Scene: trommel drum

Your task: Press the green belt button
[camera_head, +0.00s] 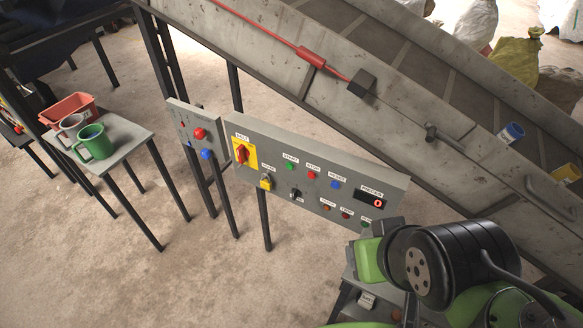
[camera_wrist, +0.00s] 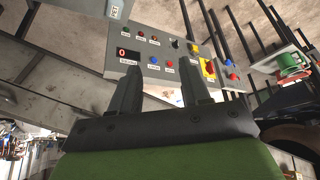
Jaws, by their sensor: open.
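The grey control panel (camera_head: 315,180) is mounted below the inclined conveyor. Its green button (camera_head: 290,166), under a label that reads START, sits in the upper row, left of a red button (camera_head: 311,175) and a blue button (camera_head: 336,184). In the wrist view the panel (camera_wrist: 150,24) appears turned over, with the red button (camera_wrist: 169,63) and blue button (camera_wrist: 153,59) between my fingers. My gripper (camera_wrist: 157,68) is open and empty, facing the panel. The green START button is not clear there, near the right finger. In the head view my arm hides the fingers.
A yellow plate with a red rotary switch (camera_head: 242,153) and a yellow key switch (camera_head: 266,182) are left on the panel. A smaller panel (camera_head: 192,130) stands farther left. A side table (camera_head: 121,145) holds a green mug (camera_head: 94,142), a grey mug and a red bin.

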